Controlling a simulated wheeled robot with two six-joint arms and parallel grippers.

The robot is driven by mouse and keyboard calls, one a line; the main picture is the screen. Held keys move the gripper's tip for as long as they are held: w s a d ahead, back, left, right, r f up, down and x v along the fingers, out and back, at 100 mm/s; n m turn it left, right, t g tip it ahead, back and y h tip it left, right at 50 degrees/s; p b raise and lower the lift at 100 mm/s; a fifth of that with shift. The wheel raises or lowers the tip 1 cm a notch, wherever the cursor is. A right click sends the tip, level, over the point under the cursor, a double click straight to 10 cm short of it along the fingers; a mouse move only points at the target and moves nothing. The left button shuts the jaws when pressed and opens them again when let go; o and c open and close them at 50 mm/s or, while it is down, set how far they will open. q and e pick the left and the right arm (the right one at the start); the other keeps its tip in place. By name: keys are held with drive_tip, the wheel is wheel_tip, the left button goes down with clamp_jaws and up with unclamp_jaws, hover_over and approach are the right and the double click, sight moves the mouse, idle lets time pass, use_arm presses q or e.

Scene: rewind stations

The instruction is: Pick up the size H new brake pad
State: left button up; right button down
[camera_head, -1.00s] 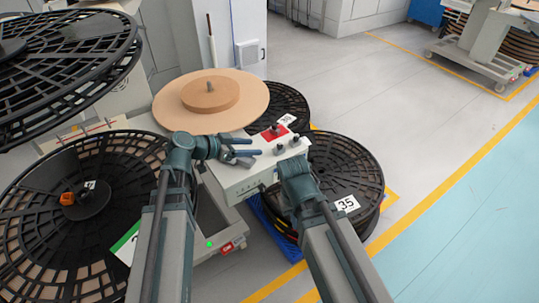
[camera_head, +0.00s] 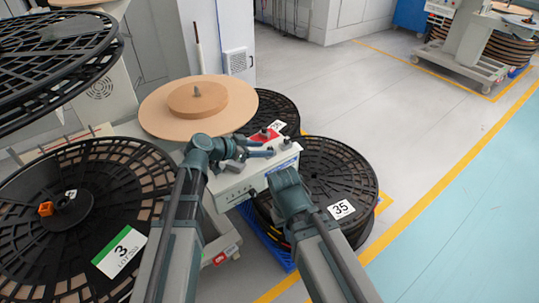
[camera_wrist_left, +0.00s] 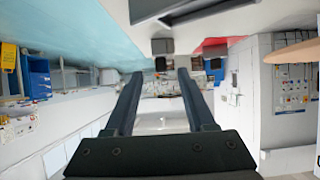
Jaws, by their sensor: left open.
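Small dark blocks stand on top of the white machine box (camera_head: 231,190), around a red patch (camera_head: 263,138). One dark block (camera_head: 287,144) is near the box's right end. They may be brake pads, but no size letter can be read, so I cannot tell which is size H. My left gripper (camera_head: 268,147) is open and empty over the box, close to the blocks. In the left wrist view its two fingers (camera_wrist_left: 160,76) are apart, with dark blocks (camera_wrist_left: 162,46) beyond the tips. My right arm reaches toward the box's front; its gripper does not show.
A tan disc (camera_head: 153,124) with a smaller hub is behind the box. Black reels stand left (camera_head: 30,240) and right, the right one labelled 35 (camera_head: 355,180). Another black reel (camera_head: 60,85) is raised at upper left. Grey floor (camera_head: 400,120) is open at right.

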sight(268, 149)
use_arm(q)
drive_tip(key=b+x, duration=0.1)
drive_tip(key=x, duration=0.2)
drive_tip(key=shift+w, duration=0.1)
clamp_jaws()
